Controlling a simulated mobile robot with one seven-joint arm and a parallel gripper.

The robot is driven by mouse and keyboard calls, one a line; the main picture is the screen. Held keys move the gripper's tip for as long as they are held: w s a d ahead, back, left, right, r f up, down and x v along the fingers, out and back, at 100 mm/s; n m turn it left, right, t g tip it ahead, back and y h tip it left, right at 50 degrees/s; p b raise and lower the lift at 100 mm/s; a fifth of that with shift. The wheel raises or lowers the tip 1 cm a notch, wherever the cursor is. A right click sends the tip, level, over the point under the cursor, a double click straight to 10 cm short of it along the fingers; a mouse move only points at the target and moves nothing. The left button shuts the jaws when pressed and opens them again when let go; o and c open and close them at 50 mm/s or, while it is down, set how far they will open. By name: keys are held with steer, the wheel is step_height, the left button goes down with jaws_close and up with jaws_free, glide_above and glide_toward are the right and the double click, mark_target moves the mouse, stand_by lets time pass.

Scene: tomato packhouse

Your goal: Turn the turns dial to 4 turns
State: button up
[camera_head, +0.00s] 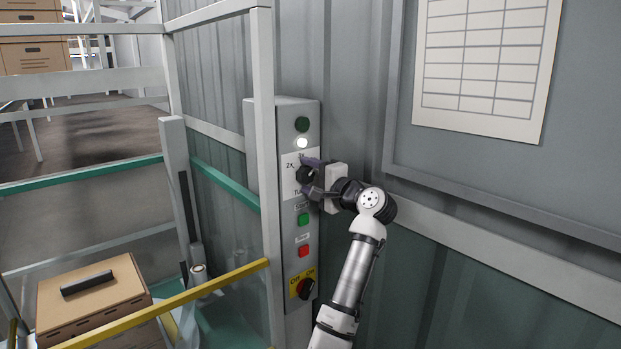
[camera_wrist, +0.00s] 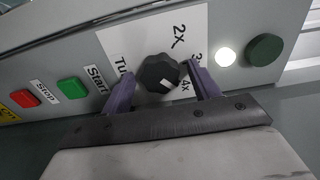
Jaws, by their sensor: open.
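The turns dial is a black lobed knob (camera_wrist: 158,70) on a white label plate (camera_wrist: 142,37) in the wrist view. The label shows 2X, 3x and 4x around it, partly covered by a finger. A small pale mark shows on the knob's lower right side, towards the 4x; its exact setting is hard to read. My gripper (camera_wrist: 161,84) is open, with one purple finger on each side of the knob; I cannot tell whether they touch it. In the head view the knob (camera_head: 304,175) is partly hidden between the fingers.
On the same control box (camera_head: 285,107) are a dark green lamp (camera_head: 302,124), a lit white lamp (camera_head: 302,143), a green start button (camera_head: 303,219), a red stop button (camera_head: 303,251) and an off/on switch (camera_head: 306,288). A white frame post (camera_head: 265,150) stands close left.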

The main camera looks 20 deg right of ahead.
steer(key=shift+s, duration=0.1)
steer(key=b+v, duration=0.5)
steer(key=v, duration=0.8)
steer(key=shift+s, duration=0.3)
steer(key=shift+d+r, duration=0.1)
